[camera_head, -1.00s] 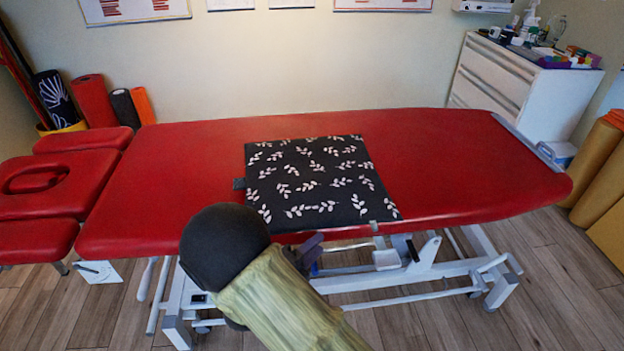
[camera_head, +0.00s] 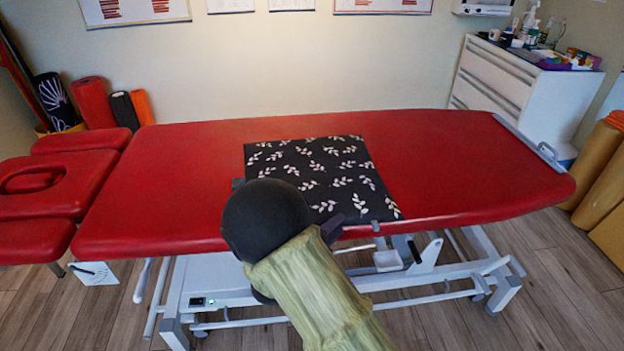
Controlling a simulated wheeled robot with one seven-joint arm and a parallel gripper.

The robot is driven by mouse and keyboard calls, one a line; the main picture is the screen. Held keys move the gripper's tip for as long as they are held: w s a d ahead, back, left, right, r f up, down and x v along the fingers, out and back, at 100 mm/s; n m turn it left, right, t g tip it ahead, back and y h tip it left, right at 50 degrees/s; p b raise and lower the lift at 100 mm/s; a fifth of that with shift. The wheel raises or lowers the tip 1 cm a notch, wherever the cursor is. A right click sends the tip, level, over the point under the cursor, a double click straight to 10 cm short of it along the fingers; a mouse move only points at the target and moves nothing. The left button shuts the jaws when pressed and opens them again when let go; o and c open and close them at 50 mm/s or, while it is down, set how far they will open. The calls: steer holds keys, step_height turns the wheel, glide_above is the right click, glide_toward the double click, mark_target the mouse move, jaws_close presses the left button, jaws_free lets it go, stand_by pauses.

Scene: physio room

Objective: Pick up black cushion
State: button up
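The black cushion (camera_head: 310,165) lies flat on the red treatment table (camera_head: 440,165), near its middle. It is square, with white leaf sprigs and small grey tabs at its left side and front right corner. My arm, with a black rounded joint and a pale green sleeve, covers its front left corner. A small dark part of my gripper (camera_head: 332,226) shows beside the arm, near the cushion's front edge. The fingers are mostly hidden behind my arm, so I cannot tell whether they are open or touch the cushion.
The table's red face-hole section (camera_head: 35,185) is at the left. Rolled mats (camera_head: 92,101) stand behind it. A white drawer cabinet (camera_head: 515,90) with bottles and boxes is at the back right, with tan rolls (camera_head: 597,175) beside it. The table top around the cushion is bare.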

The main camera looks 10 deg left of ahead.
stand_by(0.5)
jaws_close()
steer(key=shift+r, duration=0.15)
step_height(320, 180, up, 10)
steer(key=p, duration=0.3)
stand_by(0.5)
